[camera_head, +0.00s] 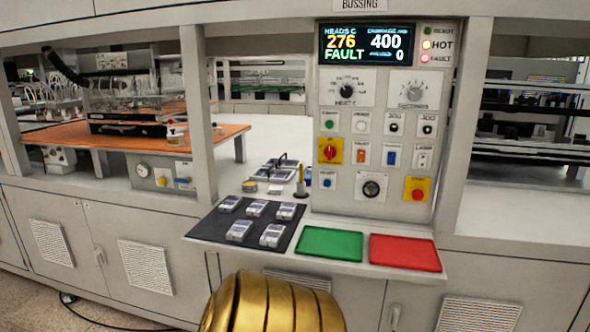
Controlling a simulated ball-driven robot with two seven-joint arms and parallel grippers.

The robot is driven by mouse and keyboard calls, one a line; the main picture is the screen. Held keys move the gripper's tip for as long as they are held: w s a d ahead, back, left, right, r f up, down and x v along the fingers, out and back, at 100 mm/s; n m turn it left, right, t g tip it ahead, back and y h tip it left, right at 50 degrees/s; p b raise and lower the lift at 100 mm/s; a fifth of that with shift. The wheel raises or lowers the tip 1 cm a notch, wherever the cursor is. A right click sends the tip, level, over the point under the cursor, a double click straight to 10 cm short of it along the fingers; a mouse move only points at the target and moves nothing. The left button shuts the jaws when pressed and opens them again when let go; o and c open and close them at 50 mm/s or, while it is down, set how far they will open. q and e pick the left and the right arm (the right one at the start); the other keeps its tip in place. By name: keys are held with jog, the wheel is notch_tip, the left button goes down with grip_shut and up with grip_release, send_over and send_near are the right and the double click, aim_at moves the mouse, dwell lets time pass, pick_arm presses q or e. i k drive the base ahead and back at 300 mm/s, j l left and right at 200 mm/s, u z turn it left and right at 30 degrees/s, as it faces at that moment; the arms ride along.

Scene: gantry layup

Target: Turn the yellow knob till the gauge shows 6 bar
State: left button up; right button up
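A small round gauge (142,169) with a white face sits on a grey panel below the orange table at the left. Its needle and numbers are too small to read. A small yellow knob (162,181) sits just right of and below the gauge. Neither of my grippers is in view, and nothing of mine touches the gauge or the knob.
A second panel with a blue part (184,184) is right of the knob. A grey post (197,110) rises beside it. A control console (375,130) and a shelf with a black mat (215,225), a green pad (330,244) and a red pad (404,252) stand to the right.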

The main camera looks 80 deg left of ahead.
aim_at(161, 182)
jog(key=u, duration=3.6)
jog(key=i+z, duration=0.15)
jog(key=i, duration=0.2)
